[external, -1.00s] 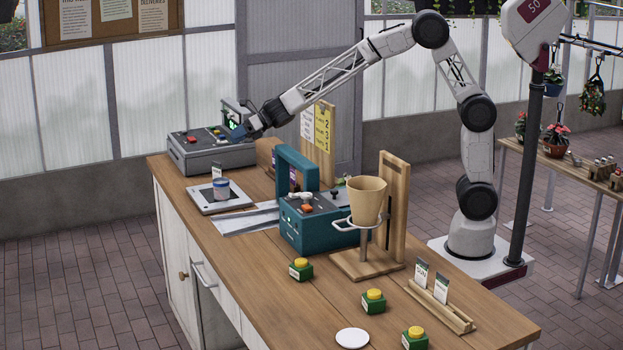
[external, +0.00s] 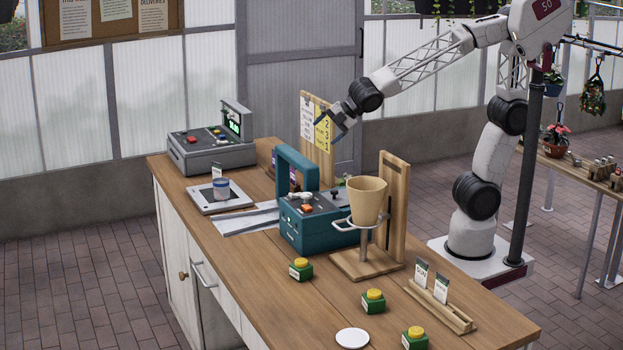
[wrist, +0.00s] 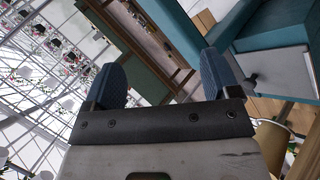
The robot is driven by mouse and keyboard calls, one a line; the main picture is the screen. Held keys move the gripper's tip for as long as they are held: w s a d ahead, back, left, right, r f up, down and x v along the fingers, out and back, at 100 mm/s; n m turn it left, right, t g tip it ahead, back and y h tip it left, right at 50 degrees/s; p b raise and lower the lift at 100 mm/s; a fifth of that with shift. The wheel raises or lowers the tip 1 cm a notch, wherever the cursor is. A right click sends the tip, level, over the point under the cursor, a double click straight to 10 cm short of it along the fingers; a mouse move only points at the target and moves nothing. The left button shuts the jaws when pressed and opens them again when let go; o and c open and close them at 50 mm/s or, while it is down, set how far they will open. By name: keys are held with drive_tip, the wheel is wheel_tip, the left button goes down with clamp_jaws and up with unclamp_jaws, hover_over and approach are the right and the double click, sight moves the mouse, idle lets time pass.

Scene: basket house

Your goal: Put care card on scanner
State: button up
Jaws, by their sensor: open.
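Two small upright cards, the left one (external: 421,273) and the right one (external: 440,288), stand in a wooden rack (external: 456,318) at the counter's right front; their print is too small to read. I cannot tell for sure which device is the scanner. A teal machine with an arched handle (external: 296,226) stands mid-counter, and a grey register with a lit green display (external: 205,158) stands at the back left. My gripper (external: 332,128) is open and empty, raised behind the teal machine near the notice board. In the wrist view my gripper's blue fingers (wrist: 160,80) are apart.
A tan pot (external: 366,198) sits in a ring stand beside the teal machine. A flat pad (external: 235,204) holds a small jar (external: 221,188). Several green-and-yellow blocks (external: 373,301) and a white disc (external: 352,338) lie at the front. A wooden notice board (external: 318,120) rises behind.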

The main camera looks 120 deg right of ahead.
drive_tip(key=s+a+f+m+g+y, duration=0.1)
drive_tip(key=s+a+f+m, duration=0.1)
drive_tip(key=s+a, duration=0.3)
drive_tip(key=s+a+f+m+g+y, duration=0.1)
drive_tip(key=s+a+m, duration=0.3)
drive_tip(key=s, duration=0.8)
drive_tip(key=s+a+f+m+g+y, duration=0.2)
drive_tip(key=s+a+f+m+g, duration=0.1)
drive_tip(key=s+a, duration=0.4)
drive_tip(key=shift+s+f+m, duration=0.4)
drive_tip(key=shift+s+f, duration=0.05)
drive_tip(key=shift+s, duration=0.7)
